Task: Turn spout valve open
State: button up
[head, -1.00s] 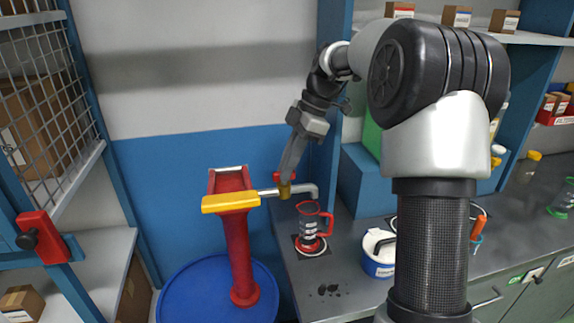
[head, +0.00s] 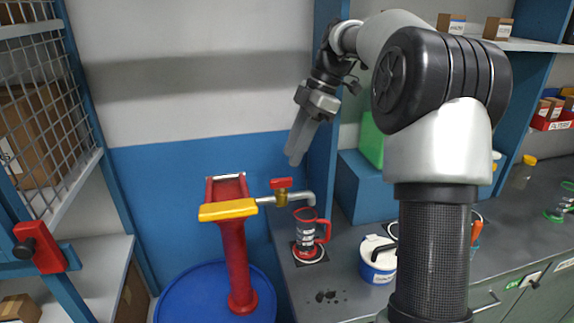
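The spout valve has a red handle (head: 281,183) on a brass body (head: 281,198), set in a grey spout pipe (head: 300,197). The handle lies roughly along the pipe. The pipe runs from the red pump column (head: 237,262) with its yellow top and bends down at its right end. A red-handled clear measuring jug (head: 306,234) stands below the spout end. My gripper (head: 295,158) is above and slightly right of the valve, apart from it. Its fingers point down and look close together; whether there is a gap between them is not clear.
The pump stands on a blue drum (head: 190,300). A white and blue tub (head: 378,260) sits on the grey bench (head: 335,298), right of the jug. A blue post (head: 325,165) stands close behind my gripper. A mesh cage is at the left.

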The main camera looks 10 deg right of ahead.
jog(key=v, duration=0.5)
jog(key=shift+r+p, duration=0.1)
jog(key=shift+p, duration=0.2)
